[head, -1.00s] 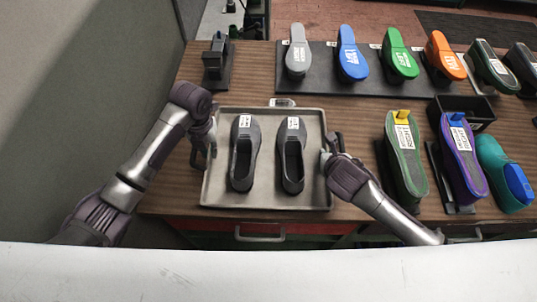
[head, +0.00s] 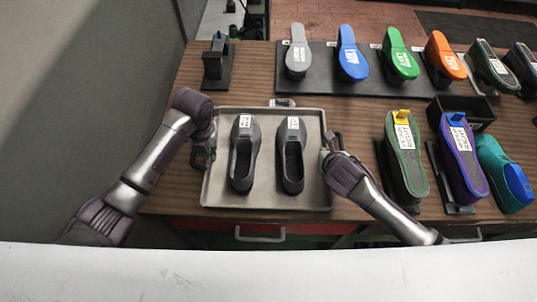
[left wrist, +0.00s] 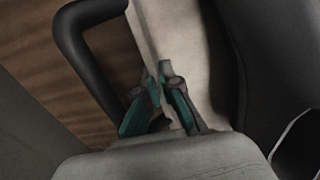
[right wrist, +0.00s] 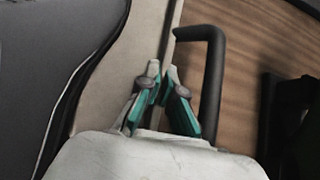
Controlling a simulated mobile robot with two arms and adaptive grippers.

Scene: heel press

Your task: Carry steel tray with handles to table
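The steel tray with handles (head: 262,203) lies flat on the wooden table. Two dark grey shoes with white labels, the left shoe (head: 244,152) and the right shoe (head: 290,150), stand in it. My left gripper (head: 204,155) is at the tray's left side. In the left wrist view its fingers (left wrist: 160,82) are nearly together at the tray rim, beside a black handle (left wrist: 72,45). My right gripper (head: 327,148) is at the right side. In the right wrist view its fingers (right wrist: 162,76) come together on the rim, beside the other black handle (right wrist: 214,75). Exact finger contact is partly hidden.
The wooden table (head: 262,75) has a row of colored shoe lasts on a dark board (head: 322,85) at the back. More lasts stand close at right, including a green one (head: 406,160). A dark stand (head: 216,62) is at the back left. A grey wall (head: 90,90) is at left.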

